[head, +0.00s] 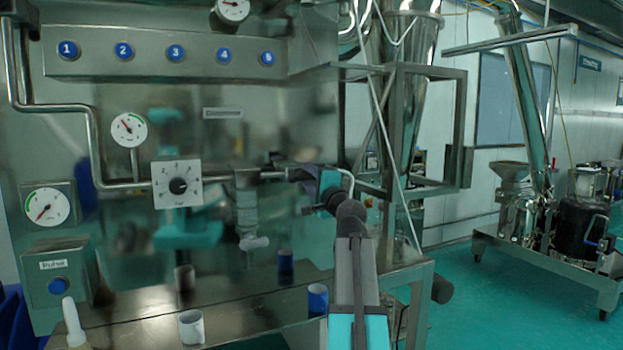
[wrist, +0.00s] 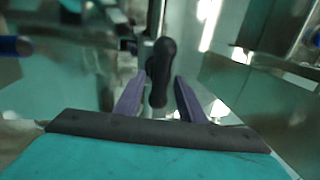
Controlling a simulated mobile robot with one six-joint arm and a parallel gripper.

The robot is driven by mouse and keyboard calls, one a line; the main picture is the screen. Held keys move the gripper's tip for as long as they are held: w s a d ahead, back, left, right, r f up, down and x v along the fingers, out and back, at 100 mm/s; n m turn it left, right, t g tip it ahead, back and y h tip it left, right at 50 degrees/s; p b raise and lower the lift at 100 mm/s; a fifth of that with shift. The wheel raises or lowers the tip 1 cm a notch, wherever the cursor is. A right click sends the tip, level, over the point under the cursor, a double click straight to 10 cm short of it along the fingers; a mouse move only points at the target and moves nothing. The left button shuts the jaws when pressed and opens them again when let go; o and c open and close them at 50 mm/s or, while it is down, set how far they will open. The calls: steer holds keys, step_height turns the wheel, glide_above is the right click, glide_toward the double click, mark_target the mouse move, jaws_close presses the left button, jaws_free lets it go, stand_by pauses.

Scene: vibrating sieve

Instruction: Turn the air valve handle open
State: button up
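The air valve handle (wrist: 162,62) is black and rounded, and it stands upright between my gripper's two fingers in the wrist view. My gripper (wrist: 159,88) has its purple-grey fingers apart on either side of the handle, with narrow gaps showing near them. In the head view my gripper (head: 308,178) is at the right end of the horizontal pipe (head: 270,175) on the steel panel. There the handle is mostly hidden by my fingers and wrist, and I cannot tell its exact angle.
Gauges (head: 129,129) and a dial box (head: 178,184) are on the panel to the left. A steel shelf (head: 250,315) below holds a white cup (head: 191,327) and a blue cup (head: 318,299). A steel frame (head: 455,130) stands to the right.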

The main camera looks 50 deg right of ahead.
steer(key=b+v, duration=0.3)
steer(key=v, duration=1)
steer(key=shift+s+a, duration=0.15)
steer(key=shift+s, duration=0.2)
stand_by(0.4)
